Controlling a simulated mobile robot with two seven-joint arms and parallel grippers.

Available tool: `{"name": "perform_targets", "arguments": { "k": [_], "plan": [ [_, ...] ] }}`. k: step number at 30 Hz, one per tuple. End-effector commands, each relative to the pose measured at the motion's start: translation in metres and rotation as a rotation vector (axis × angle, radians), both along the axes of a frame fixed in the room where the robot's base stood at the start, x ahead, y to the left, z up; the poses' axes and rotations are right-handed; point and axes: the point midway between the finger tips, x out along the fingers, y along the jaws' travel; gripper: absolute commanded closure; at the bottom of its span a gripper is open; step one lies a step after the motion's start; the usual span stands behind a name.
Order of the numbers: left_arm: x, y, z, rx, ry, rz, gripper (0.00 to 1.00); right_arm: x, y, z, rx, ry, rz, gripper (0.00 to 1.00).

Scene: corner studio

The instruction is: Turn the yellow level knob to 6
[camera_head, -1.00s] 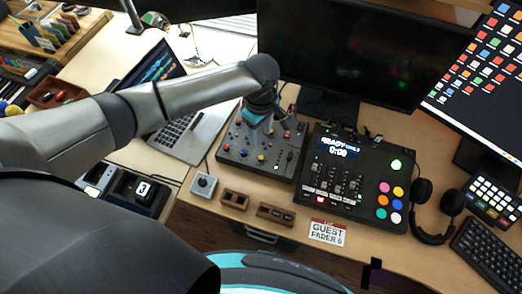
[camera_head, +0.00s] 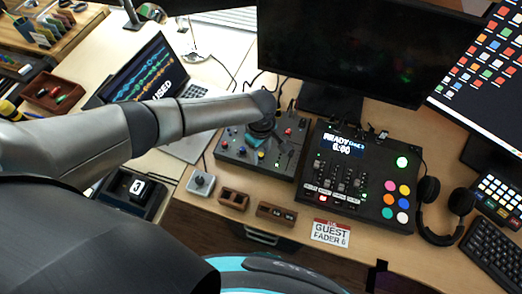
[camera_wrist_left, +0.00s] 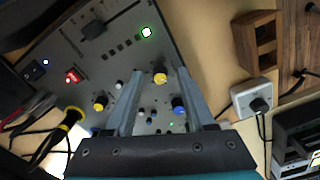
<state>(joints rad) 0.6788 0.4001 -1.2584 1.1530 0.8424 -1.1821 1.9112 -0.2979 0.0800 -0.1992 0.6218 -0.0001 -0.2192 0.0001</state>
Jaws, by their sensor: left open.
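The dark control panel (camera_head: 231,162) lies on the desk left of the fader console, with several coloured knobs. In the left wrist view, one yellow knob (camera_wrist_left: 160,77) sits between my fingertips, and another yellow knob (camera_wrist_left: 100,104) sits left of the fingers. I cannot read a label or number at either. My left gripper (camera_wrist_left: 158,73) is open, its two fingers pointing at the panel on either side of the first yellow knob; I cannot tell whether they touch it. In the head view my left gripper (camera_head: 264,143) is over the panel and hides part of it. My right gripper is not seen.
The fader console (camera_head: 355,180) stands right of the panel. A monitor (camera_head: 340,60) stands behind, a laptop (camera_head: 150,75) at left. Headphones (camera_head: 440,210) lie at right.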

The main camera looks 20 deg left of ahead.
Motion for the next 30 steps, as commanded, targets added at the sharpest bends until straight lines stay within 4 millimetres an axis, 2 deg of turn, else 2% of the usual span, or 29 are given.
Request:
{"name": "perform_targets", "arguments": {
  "k": [2, 16, 30],
  "plan": [
    [0.0001, 0.0000, 0.0003, 0.000, 0.000, 0.000, 0.45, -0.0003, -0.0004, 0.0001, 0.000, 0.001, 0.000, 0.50],
    [0.0000, 0.0003, 0.0004, 0.001, 0.000, 0.000, 0.98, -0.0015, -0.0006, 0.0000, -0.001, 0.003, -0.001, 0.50],
    [-0.0002, 0.0002, 0.0008, 0.000, 0.001, -0.005, 1.00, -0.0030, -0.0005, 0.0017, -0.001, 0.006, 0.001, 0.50]
  ]
}}
